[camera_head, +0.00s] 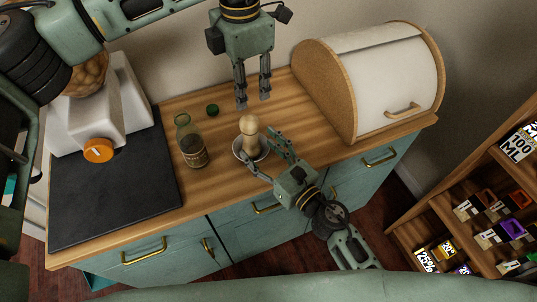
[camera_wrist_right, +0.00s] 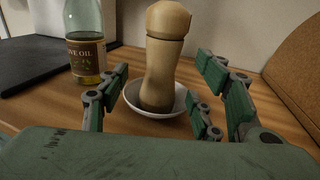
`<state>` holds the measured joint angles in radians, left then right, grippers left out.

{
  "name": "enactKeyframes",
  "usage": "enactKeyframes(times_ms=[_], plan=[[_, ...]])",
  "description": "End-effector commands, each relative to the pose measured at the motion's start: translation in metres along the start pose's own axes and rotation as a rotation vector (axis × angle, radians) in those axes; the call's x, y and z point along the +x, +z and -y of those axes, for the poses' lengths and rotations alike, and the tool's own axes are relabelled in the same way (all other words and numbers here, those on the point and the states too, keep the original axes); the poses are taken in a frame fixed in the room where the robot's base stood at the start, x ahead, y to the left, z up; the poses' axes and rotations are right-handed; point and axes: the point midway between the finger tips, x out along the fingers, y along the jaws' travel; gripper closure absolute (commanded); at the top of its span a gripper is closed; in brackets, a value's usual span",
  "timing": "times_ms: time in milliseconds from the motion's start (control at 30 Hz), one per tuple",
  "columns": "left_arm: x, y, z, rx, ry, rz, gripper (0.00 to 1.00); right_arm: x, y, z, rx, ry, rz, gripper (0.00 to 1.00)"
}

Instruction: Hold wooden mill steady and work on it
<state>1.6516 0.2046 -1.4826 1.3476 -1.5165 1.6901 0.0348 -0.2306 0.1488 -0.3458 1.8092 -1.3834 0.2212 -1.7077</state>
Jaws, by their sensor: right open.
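The wooden mill (camera_head: 249,131) stands upright in a small white bowl (camera_head: 262,152) on the wooden counter. In the right wrist view the mill (camera_wrist_right: 163,55) rises from the bowl (camera_wrist_right: 182,96), between my open fingers but beyond their tips. My right gripper (camera_head: 264,150) is open and comes in low at the bowl's near right side. I cannot tell whether its fingers touch the bowl. My left gripper (camera_head: 253,100) hangs above and behind the mill, fingers pointing down. Its two fingers are apart with nothing between them.
An open olive oil bottle (camera_head: 191,144) stands left of the mill, with a dark green cap (camera_head: 212,110) behind it. A bread box (camera_head: 385,80) fills the right end of the counter. A dark mat (camera_head: 115,180) and a white dispenser (camera_head: 120,105) are at left.

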Motion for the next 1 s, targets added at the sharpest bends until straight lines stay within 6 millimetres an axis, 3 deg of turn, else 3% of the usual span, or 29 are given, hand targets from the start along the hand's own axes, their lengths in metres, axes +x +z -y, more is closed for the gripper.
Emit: enactKeyframes(times_ms=[100, 300, 667, 1000], plan=[[0.000, 0.000, 0.000, 0.000, 0.000, 0.000, 0.69, 0.021, 0.001, 0.000, 0.000, 0.001, 0.003, 0.41], [0.000, 0.000, 0.000, 0.000, 0.000, 0.000, 0.69, 0.042, 0.000, 0.000, 0.003, 0.000, 0.001, 0.41], [0.000, 0.000, 0.000, 0.000, 0.000, 0.000, 0.69, 0.047, 0.000, 0.000, 0.005, -0.001, 0.000, 0.41], [0.000, 0.000, 0.000, 0.000, 0.000, 0.000, 0.69, 0.047, 0.000, 0.000, 0.005, 0.000, 0.000, 0.70]])
